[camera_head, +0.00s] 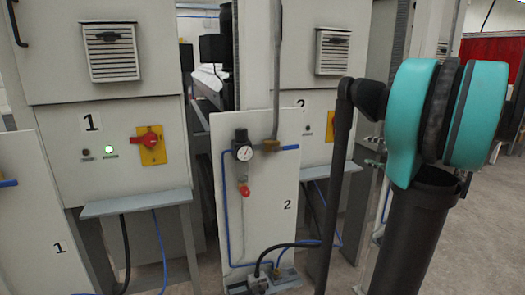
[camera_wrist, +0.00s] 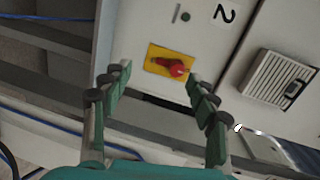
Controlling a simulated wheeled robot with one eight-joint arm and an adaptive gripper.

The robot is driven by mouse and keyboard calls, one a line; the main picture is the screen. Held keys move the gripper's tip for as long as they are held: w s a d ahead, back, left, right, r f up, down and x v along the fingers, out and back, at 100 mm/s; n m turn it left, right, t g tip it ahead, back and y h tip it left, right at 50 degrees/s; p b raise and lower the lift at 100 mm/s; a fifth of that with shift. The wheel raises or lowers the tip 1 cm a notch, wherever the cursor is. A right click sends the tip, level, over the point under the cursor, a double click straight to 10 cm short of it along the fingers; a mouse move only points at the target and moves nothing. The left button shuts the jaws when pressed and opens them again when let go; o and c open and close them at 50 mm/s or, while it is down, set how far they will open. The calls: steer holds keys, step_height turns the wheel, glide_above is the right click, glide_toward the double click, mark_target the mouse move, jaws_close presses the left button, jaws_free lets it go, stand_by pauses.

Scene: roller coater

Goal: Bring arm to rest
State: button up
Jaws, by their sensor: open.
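My gripper (camera_wrist: 158,80) shows in the wrist view with its two green fingers spread apart and nothing held between them. Beyond the fingertips is a red rotary switch (camera_wrist: 178,68) on a yellow plate (camera_wrist: 157,54). It appears between the fingers; the exact distance is hard to tell. In the head view my teal and black arm stands at the right, and my gripper is out of sight there.
Panel 2 (camera_head: 260,220) carries a gauge (camera_head: 243,153), blue tubing and a red knob (camera_head: 244,191). Some floor (camera_head: 460,240) is clear at the right.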

steer(key=s+a+f+n+g, duration=0.3)
steer(key=s+a+f, duration=0.1)
steer(key=a+f, duration=0.45)
steer(key=s+a+f+n+g, duration=0.2)
steer(key=s+a+f+g, duration=0.2)
steer(key=a+f, duration=0.4)
steer(key=s+a+f+n+g+h, duration=0.1)
steer(key=s+f+n+g+h, duration=0.1)
steer(key=s+f, duration=0.5)
steer(key=s+a+f+n+g+h, duration=0.1)
steer(key=s+a+f+n+h, duration=0.1)
steer(key=s+f+n+h, duration=0.2)
steer(key=s+f+n, duration=0.1)
steer(key=s+f, duration=0.2)
steer(key=s, duration=0.4)
steer(key=shift+g+h, duration=0.3)
steer(key=shift+g, duration=0.1)
stand_by(0.6)
